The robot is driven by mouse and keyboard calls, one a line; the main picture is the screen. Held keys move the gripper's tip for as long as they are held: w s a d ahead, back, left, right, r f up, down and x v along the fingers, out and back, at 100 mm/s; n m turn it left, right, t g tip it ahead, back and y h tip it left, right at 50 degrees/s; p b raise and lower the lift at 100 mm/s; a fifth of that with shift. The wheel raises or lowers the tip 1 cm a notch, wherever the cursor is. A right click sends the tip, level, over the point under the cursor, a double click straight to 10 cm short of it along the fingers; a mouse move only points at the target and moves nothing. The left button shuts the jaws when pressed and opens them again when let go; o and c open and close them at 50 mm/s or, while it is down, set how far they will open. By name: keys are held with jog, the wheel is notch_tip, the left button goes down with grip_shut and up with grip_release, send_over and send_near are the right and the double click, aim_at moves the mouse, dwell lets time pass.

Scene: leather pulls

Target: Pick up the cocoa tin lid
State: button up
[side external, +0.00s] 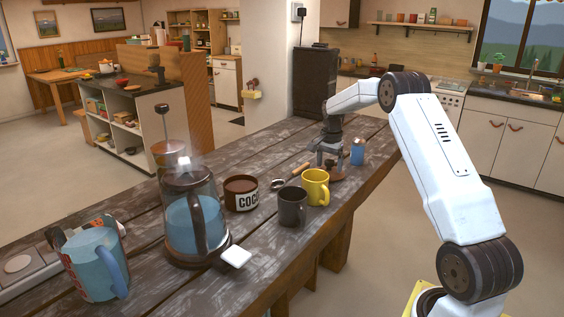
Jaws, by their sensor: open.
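The cocoa tin (241,196) stands on the dark plank table, with a white label reading "COCO" and a brown round top; I cannot tell if that is a lid or the contents. A flat, round brownish piece (336,178), perhaps the cocoa tin lid, lies on the table behind the yellow mug. My gripper (328,163) points down just above this piece, its fingers apart. The fingers hide part of the piece, and I cannot tell whether they touch it.
A yellow mug (316,188) and a dark grey mug (291,207) stand close in front. A small blue container (357,153) is right of my gripper. A wooden-handled tool (299,169) lies left.

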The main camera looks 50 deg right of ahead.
aim_at(330, 161)
grip_shut()
jog(key=shift+r, duration=0.1)
jog(key=shift+r, duration=0.65)
notch_tip(330, 161, up, 2)
jog(key=s+a+r, duration=0.7)
jog(key=s+r, duration=0.2)
jog(key=s, duration=0.2)
jog(key=shift+s+a+r, duration=0.3)
jog(key=shift+a, duration=0.1)
